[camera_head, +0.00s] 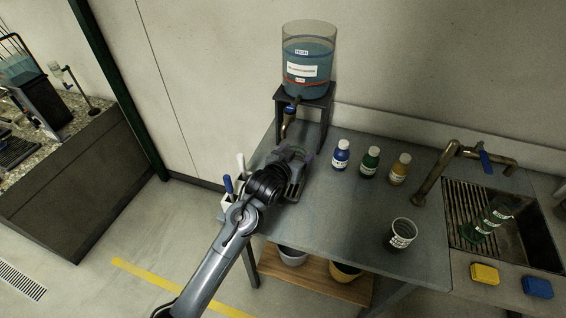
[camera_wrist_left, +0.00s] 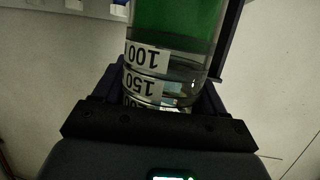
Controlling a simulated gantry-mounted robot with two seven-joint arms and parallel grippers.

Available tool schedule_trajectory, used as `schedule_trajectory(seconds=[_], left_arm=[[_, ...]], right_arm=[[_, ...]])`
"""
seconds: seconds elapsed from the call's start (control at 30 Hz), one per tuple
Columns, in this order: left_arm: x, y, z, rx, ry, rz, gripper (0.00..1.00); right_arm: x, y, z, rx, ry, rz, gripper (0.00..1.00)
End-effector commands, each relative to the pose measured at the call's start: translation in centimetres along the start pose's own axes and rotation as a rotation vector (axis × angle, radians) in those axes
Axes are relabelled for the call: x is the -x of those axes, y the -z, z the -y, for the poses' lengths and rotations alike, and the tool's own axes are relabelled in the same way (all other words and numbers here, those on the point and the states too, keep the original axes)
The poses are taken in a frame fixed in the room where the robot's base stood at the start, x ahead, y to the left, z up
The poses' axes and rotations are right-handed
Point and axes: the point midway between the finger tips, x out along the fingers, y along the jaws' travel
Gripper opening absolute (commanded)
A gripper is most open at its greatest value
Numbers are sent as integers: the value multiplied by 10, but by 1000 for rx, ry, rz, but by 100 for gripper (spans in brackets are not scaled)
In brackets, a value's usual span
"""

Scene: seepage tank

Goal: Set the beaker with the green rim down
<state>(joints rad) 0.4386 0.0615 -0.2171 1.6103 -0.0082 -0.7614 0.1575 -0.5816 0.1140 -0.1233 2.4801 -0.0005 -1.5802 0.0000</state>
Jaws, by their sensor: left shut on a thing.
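My left gripper (camera_head: 294,164) is over the left end of the grey bench, below and beside the tank's tap. In the left wrist view it is shut on a clear graduated beaker (camera_wrist_left: 150,88), with fingers on both sides. The beaker's labels 100 and 150 appear upside down, and its far part is green. I cannot see its rim. In the head view the gripper mostly hides this beaker, so I cannot tell whether it touches the bench. My right gripper is not in view.
The tank (camera_head: 308,58) stands on a dark stand with a brass tap (camera_head: 288,122). Blue, green (camera_head: 370,161) and amber bottles stand behind the bench's middle. Another beaker (camera_head: 403,233) stands at the front right. A green-tinted glass vessel (camera_head: 492,216) leans in the sink. The bench's middle (camera_head: 335,215) is clear.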

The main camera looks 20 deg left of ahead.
Motion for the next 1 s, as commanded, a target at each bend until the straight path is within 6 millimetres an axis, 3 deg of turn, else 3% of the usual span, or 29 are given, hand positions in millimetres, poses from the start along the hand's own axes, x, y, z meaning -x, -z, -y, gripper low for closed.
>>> schedule_trajectory(seconds=[0.2,0.4,0.67,1.0], left_arm=[[-34,-17,34,1,0,-1,35],[-55,-27,56,1,0,-2,35],[-62,-32,63,1,-2,-2,35],[-73,-66,63,1,-1,-1,35]], right_arm=[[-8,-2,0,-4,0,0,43],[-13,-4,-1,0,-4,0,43],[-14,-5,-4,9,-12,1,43],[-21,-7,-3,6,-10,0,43]])
